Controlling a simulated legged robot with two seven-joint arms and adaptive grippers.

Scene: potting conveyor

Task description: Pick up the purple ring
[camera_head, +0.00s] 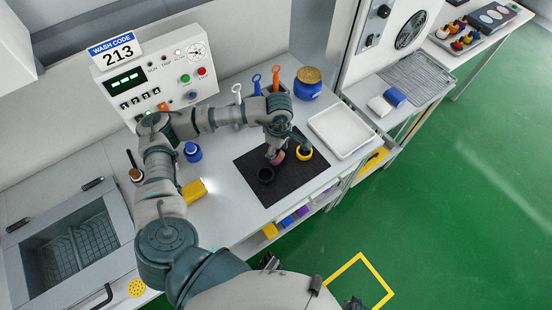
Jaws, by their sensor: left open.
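A black mat (293,183) lies on the bench. On it, a pinkish-purple ring (279,157) shows partly behind the fingers of my left gripper (287,149). My left gripper is open and points down over the mat, its fingers close to the purple ring. I cannot tell whether they touch it. A yellow ring (304,154) lies just right of the purple one, also close to a finger. A black ring-shaped piece (265,175) sits lower left on the mat. I do not make out my right gripper.
A white tray (341,131) stands right of the mat. A blue jar (307,84) and a holder with orange- and blue-handled tools stand behind. A small blue bottle (192,152) and a yellow block (194,190) are to the left, near a sink (76,248).

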